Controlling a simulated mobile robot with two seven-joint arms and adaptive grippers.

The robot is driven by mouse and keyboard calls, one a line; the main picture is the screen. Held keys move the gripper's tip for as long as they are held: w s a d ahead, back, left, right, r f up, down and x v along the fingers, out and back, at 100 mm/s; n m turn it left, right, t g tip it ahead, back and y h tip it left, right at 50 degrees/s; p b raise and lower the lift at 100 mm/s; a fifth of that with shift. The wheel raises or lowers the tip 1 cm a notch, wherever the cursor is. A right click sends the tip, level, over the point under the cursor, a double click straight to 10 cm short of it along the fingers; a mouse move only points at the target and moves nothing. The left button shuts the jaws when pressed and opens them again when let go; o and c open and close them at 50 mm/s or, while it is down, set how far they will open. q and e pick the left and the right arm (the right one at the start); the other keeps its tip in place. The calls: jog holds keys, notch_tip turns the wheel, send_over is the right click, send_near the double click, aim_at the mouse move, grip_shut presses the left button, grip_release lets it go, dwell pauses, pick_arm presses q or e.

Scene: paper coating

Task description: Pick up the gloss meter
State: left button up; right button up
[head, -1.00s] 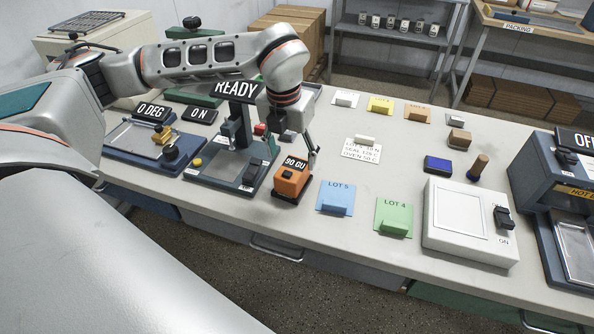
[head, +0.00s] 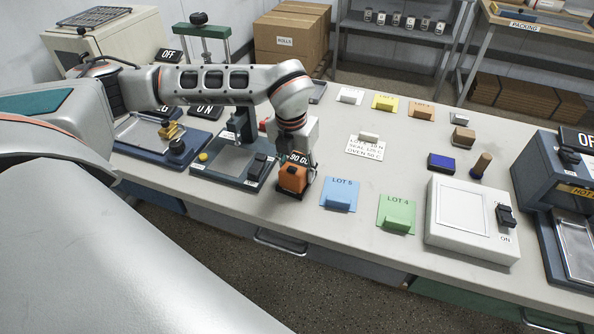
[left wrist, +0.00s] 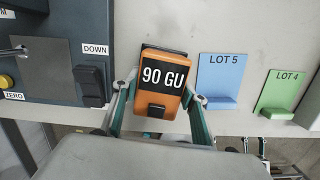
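The gloss meter (head: 292,179) is an orange box with a black display reading "90 GU" and a dark base. It stands near the front edge of the bench, left of the blue LOT 5 card. It also shows in the left wrist view (left wrist: 160,95), a little tilted in the picture. My left gripper (head: 295,172) is lowered over it, with one finger on each side. The fingers look apart and close to its sides; firm contact is not clear. Small prongs, apparently my right gripper (left wrist: 254,145), show below the bench edge in the left wrist view.
A blue plate device (head: 235,163) stands close on the left. The blue LOT 5 card (head: 338,200) and green LOT 4 card (head: 397,222) lie to the right. A white light box (head: 465,220) is farther right.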

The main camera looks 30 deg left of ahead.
pick_arm(q)
jog(key=shift+c, duration=1.1)
jog(key=shift+r, duration=0.1)
